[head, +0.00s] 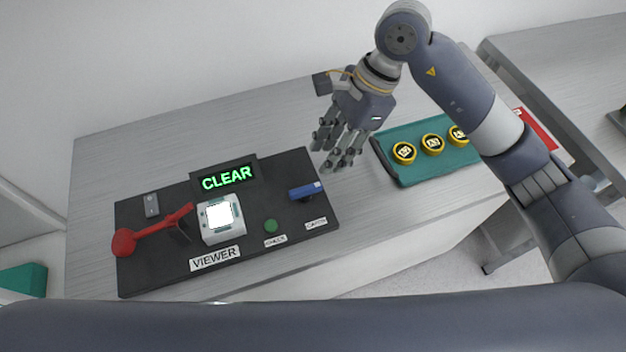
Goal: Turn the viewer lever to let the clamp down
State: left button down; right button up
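The black viewer panel (150,268) lies on the grey table, with a "VIEWER" label at its front edge. A red lever (155,231) with a round red end lies tilted across its left part. A blue-handled lever (306,190) sits at the right, above a small white label too small to read surely. Between them stands a white block (222,233) with a bright lit window. A display (227,178) reads "CLEAR" in green. My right gripper (338,148) is above the table, up and right of the blue lever, fingers apart and empty. My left gripper is out of view.
A green button (270,226) is beside the blue lever. A teal tray (413,173) with several yellow-ringed round pieces (404,152) lies to the right, partly behind my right arm. A red item (538,130) is beyond. The table behind the panel is clear.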

aim_at(306, 188)
jog(key=p+x, duration=0.1)
jog(key=x, duration=0.4)
jog(key=p+x, duration=0.2)
jog(key=x, duration=0.3)
jog(key=shift+a+r, duration=0.15)
jog(key=shift+a, duration=0.05)
jog(key=shift+a+f, duration=0.2)
jog(key=shift+f, duration=0.35)
grip_shut()
